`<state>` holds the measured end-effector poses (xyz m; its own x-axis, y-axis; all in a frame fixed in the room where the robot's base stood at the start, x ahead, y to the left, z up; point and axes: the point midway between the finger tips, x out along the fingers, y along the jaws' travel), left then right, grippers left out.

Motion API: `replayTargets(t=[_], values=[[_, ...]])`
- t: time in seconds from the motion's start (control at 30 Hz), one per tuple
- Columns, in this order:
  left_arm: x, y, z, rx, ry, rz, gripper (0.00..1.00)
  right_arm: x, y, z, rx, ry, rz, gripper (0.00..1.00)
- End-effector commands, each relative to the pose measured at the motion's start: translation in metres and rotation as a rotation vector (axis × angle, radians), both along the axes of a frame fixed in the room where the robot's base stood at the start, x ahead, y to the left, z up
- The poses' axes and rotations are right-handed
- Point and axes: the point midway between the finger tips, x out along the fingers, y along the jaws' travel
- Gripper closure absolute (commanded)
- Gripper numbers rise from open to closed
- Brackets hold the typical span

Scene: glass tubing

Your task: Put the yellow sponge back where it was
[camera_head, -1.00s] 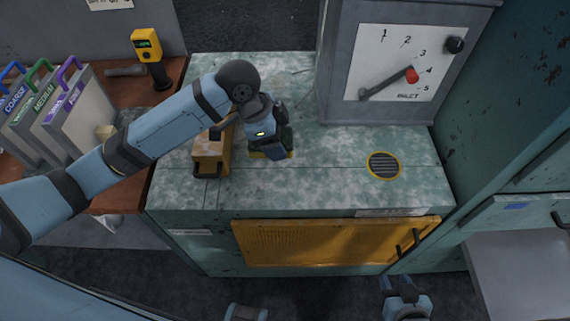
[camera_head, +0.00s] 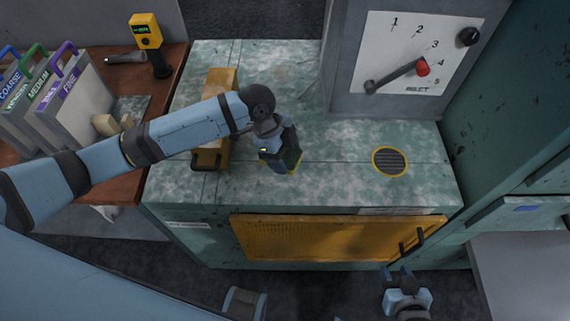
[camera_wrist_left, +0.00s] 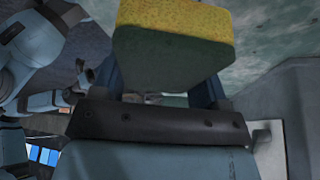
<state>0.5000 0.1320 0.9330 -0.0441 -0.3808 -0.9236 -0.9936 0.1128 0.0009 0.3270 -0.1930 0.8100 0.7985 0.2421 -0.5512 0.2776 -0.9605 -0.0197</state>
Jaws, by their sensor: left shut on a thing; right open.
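The yellow sponge (camera_wrist_left: 175,16) has a dark green side and sits between the fingers of my left gripper (camera_wrist_left: 165,88) in the left wrist view. In the head view, my left gripper (camera_head: 283,158) is shut on it over the worn green bench top, right of a yellow box. Only a little yellow of the sponge shows there; the gripper hides most of it. I cannot tell whether the sponge touches the bench top. My right gripper (camera_head: 398,274) is open and empty in front of the bench.
The yellow box (camera_head: 222,82) with a dark handle lies on the bench's left part. A round vent (camera_head: 390,161) and a grey dial cabinet (camera_head: 345,60) stand to the right. Labelled plates (camera_head: 70,100) and a yellow handheld device (camera_head: 147,32) are at left.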

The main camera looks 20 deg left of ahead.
Motion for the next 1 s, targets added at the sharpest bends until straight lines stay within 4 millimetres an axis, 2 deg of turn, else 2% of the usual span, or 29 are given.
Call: replayTargets(t=[0.23,0.43,0.83,0.87,0.93,1.0], values=[[0.0,0.0,-0.019,0.001,0.0,0.001,0.54,0.001,-0.001,0.0,0.0,0.0,-0.002,0.59],[0.0,0.0,-0.048,0.0,0.002,0.001,0.54,0.001,-0.001,0.001,-0.001,-0.001,-0.003,0.59],[0.0,0.0,-0.055,0.001,-0.001,0.0,0.54,0.001,-0.001,0.0,0.0,-0.001,-0.002,0.59],[0.0,0.0,-0.054,0.001,-0.001,0.0,0.25,0.001,-0.001,0.0,0.0,-0.001,-0.002,0.59],[0.0,0.0,-0.054,0.001,-0.001,0.0,0.09,0.001,-0.001,0.001,0.0,-0.001,-0.002,0.59],[0.0,0.0,-0.054,0.001,-0.001,0.0,0.07,0.001,0.0,0.001,0.001,-0.002,-0.001,0.59]])
